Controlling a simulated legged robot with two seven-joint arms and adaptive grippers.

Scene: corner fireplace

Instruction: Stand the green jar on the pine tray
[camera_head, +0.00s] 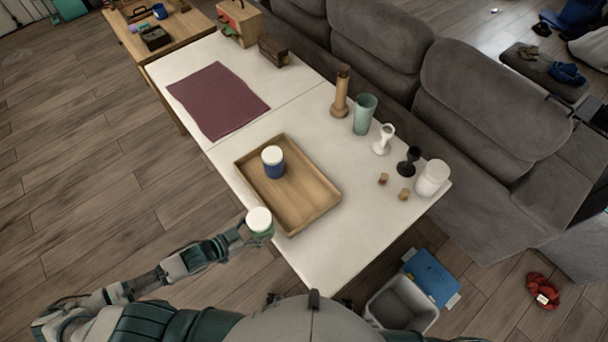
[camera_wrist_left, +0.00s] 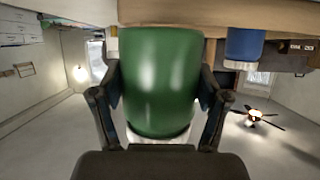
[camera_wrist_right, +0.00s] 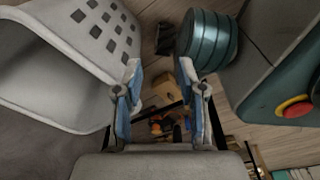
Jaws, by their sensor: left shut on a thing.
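The green jar (camera_head: 263,236) with a white lid is upright at the near left edge of the pine tray (camera_head: 320,207). My left gripper (camera_head: 252,229) is shut around its side. In the left wrist view, which is upside down, the green jar (camera_wrist_left: 160,75) fills the space between the fingers, with tray wood (camera_wrist_left: 215,14) close by its base. I cannot tell if it touches the tray. A blue jar with a white lid (camera_head: 273,168) stands inside the tray. My right gripper (camera_wrist_right: 160,85) is open and empty, away from the table.
A maroon mat (camera_head: 215,98) lies beyond the tray. The tray's right half is clear. A bin (camera_head: 402,305) stands on the floor.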

